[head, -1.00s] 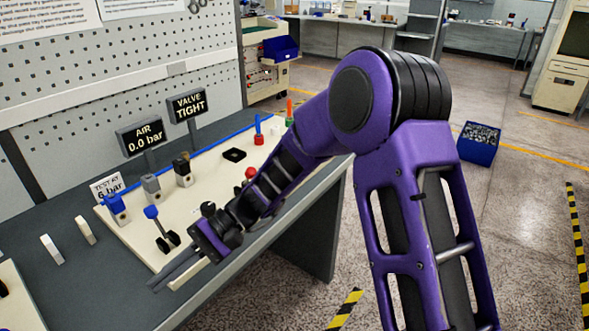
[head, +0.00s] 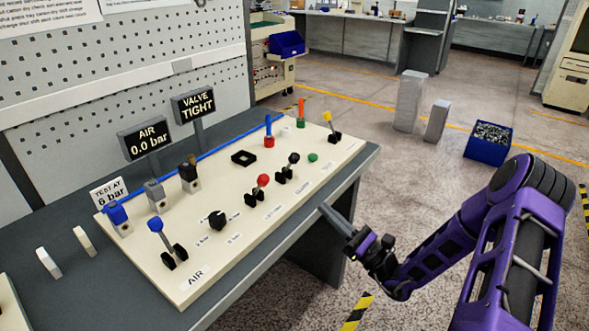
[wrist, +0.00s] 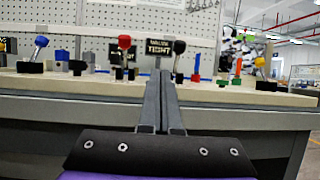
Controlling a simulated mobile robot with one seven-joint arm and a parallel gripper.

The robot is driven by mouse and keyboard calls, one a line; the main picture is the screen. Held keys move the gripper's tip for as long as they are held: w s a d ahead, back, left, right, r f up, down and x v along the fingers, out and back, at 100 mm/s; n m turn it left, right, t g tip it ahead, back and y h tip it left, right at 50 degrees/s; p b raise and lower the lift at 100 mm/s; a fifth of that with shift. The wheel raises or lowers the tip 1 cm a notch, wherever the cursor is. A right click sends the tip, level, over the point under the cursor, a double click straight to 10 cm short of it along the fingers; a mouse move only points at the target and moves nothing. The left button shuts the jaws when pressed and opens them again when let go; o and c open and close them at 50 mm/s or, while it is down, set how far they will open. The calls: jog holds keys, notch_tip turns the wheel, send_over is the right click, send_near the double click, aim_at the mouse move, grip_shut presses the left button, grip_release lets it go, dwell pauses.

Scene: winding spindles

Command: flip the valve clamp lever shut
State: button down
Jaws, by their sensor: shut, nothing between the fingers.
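Several levers stand on the cream panel (head: 215,258). One has a red knob (head: 263,181), one a black knob (head: 293,158), one a yellow handle (head: 327,117) and one a blue knob (head: 155,224) by the AIR label. I cannot read which is the valve clamp lever. A sign (head: 194,105) behind reads VALVE TIGHT. My gripper (head: 323,208) is shut and empty, off the table's front edge, apart from every lever. In the wrist view its fingers (wrist: 161,78) point at the panel, between the red knob (wrist: 124,42) and the black knob (wrist: 181,45).
The AIR sign (head: 146,138) reads 0.0 bar. A black rotary knob (head: 217,219) and several small blocks sit on the panel. A blue and red post (head: 268,130) stands at its back. The grey table edge (head: 345,185) lies beside my gripper. Floor to the right is mostly free.

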aim_at(297, 162)
jog(key=d, duration=0.1)
jog(key=d+m+t+h, duration=0.1)
jog(key=d+m+t, duration=0.1)
jog(key=shift+w+f+h, duration=0.25)
jog(key=shift+f+h, duration=0.15)
jog(key=shift+a, duration=0.1)
jog(key=x, duration=1.4)
jog(key=shift+r, duration=0.2)
